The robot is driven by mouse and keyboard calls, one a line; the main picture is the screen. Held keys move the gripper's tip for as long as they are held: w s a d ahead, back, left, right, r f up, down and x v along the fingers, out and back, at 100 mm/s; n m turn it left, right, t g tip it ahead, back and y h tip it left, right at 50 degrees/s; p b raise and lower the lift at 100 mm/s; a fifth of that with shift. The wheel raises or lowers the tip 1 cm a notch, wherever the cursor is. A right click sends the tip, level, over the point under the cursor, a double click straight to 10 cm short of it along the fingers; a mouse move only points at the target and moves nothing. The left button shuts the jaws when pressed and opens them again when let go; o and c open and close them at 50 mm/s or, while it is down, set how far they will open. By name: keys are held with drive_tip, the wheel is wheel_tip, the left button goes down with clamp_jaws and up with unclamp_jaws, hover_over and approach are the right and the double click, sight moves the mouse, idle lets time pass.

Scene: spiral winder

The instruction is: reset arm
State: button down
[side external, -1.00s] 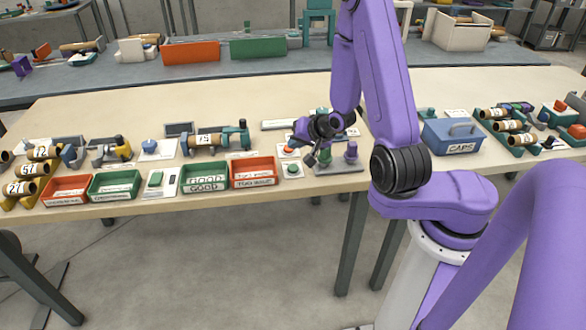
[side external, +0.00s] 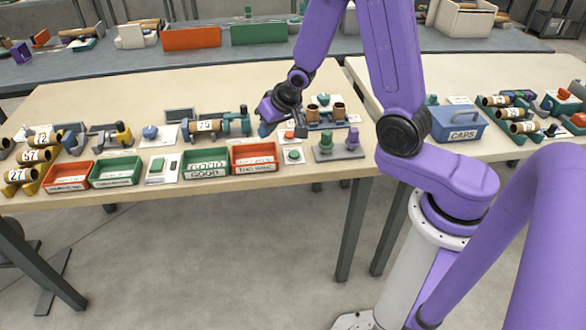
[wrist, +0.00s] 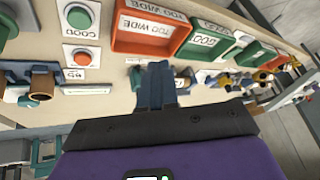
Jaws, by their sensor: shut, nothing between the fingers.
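My purple arm reaches over the wooden table (side external: 100,105), with my gripper (side external: 264,130) in the air above it. The gripper is shut and empty; its blue fingers are together in the wrist view (wrist: 158,72). It hangs behind the red "TOO WIDE" tray (side external: 254,157) and to the right of the holder with a cardboard tube (side external: 208,126). The tray also shows ahead of the fingers in the wrist view (wrist: 150,32).
A green "GOOD" tray (side external: 206,165) stands left of the red one. Red (side external: 289,135) and green (side external: 293,154) buttons sit to the right. Near them are a grey base with green and purple pegs (side external: 338,150) and a blue "CAPS" box (side external: 459,122).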

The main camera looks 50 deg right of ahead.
drive_tip(key=s+a+r+n+g, duration=0.1)
drive_tip(key=s+r+n+g, duration=0.1)
drive_tip(key=s+n, duration=0.3)
drive_tip(key=s+a+r+n+g, duration=0.2)
drive_tip(key=s+r+n, duration=0.2)
drive_tip(key=s, duration=1)
drive_tip(key=s+a+r+n+g, duration=0.1)
drive_tip(key=s+r+n, duration=0.2)
drive_tip(key=s+n, duration=0.3)
drive_tip(key=s, duration=0.4)
drive_tip(key=shift+s+a+r+g, duration=0.15)
drive_tip(key=shift+a+r+g, duration=0.15)
drive_tip(key=shift+g, duration=0.1)
